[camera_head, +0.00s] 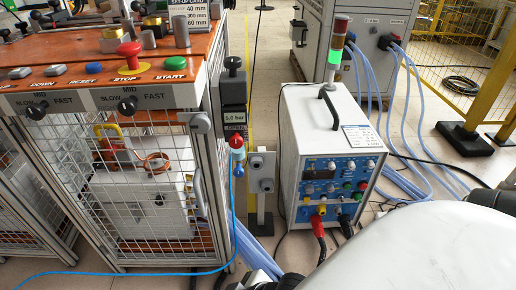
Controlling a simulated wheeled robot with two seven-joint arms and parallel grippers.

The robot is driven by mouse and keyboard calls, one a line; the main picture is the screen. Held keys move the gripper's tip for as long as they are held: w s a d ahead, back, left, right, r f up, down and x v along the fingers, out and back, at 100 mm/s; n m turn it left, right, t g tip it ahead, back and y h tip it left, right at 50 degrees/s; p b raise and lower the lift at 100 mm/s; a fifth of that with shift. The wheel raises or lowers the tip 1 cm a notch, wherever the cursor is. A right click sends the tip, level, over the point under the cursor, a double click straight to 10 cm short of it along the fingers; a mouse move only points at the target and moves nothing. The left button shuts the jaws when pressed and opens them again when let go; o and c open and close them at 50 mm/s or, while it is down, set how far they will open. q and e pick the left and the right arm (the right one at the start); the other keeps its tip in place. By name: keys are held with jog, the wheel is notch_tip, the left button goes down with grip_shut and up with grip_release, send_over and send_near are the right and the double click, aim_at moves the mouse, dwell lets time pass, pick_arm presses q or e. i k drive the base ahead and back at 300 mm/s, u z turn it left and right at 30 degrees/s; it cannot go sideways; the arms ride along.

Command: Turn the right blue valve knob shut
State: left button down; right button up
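A small blue part (239,169), which may be the valve knob, sits below a red-capped fitting (237,142) on the right front corner post of the machine frame. It is small, and I cannot tell its turn position. I cannot make out a second blue knob clearly. Above the fitting is a dark regulator (233,90) with a black top knob and a label reading 5.0 bar. A thin blue hose (130,273) runs down from this fitting and across the floor to the left. Neither gripper shows clearly; white and dark parts of my own body fill the lower right.
A grey post (262,190) stands just right of the fitting. The white power unit (330,150), with a lit green signal lamp (335,58), stands further right. Pale blue hoses (405,130) and cables cross the floor. A wire-mesh cage (120,225) and button panel (100,75) are left.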

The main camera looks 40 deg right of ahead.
aim_at(304, 211)
jog(key=u, duration=1.05)
jog(key=k, duration=1.15)
jog(key=z, duration=1.4)
jog(key=i, duration=1)
jog(key=u, duration=0.05)
